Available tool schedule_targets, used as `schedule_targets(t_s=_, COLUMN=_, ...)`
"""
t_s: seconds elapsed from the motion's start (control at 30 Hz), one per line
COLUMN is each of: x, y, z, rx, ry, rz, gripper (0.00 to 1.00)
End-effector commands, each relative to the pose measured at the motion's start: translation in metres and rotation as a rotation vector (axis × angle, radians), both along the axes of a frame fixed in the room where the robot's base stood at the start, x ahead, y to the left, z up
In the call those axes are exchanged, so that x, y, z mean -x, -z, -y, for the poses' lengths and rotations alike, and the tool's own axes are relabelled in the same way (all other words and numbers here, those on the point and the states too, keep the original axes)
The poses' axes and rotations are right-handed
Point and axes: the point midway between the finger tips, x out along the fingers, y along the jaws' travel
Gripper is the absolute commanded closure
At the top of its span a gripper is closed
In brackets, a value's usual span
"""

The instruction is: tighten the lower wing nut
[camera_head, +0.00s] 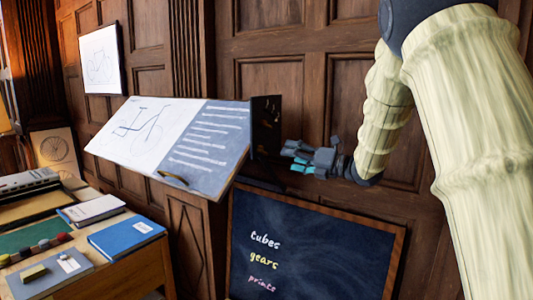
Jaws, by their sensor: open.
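A tilted drafting board (205,172) stands left of centre, with a bicycle drawing and a dark page of white lines. A narrow dark upright plate (259,146) is at its right end. Small brownish marks show on this plate, but they are too small and dark to tell as wing nuts; I cannot tell an upper from a lower one. My gripper (290,157), dark grey with teal pads, is open just right of the plate's lower part, its fingers pointing left towards it. Nothing shows between the fingers. I cannot tell whether they touch the plate.
A framed chalkboard (315,245) reading "tubes, gears, prints" is below my gripper. A wooden desk (140,276) at lower left holds a blue book (127,234), a white book (93,208) and other items. Wood panelling (270,86) stands close behind.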

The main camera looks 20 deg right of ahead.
Motion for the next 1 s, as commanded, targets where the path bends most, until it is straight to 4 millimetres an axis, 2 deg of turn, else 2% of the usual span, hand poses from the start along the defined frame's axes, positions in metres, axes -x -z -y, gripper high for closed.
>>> schedule_targets(t_s=0.17, x=-0.011, y=-0.005, z=-0.009, rx=0.007, ry=-0.005, rz=0.006, gripper=0.3)
schedule_targets(t_s=0.7, x=-0.074, y=-0.004, z=-0.058, rx=0.004, ry=-0.003, rz=0.003, gripper=0.3)
schedule_targets(t_s=1.0, x=-0.084, y=-0.002, z=-0.066, rx=0.003, ry=-0.003, rz=0.004, gripper=0.3)
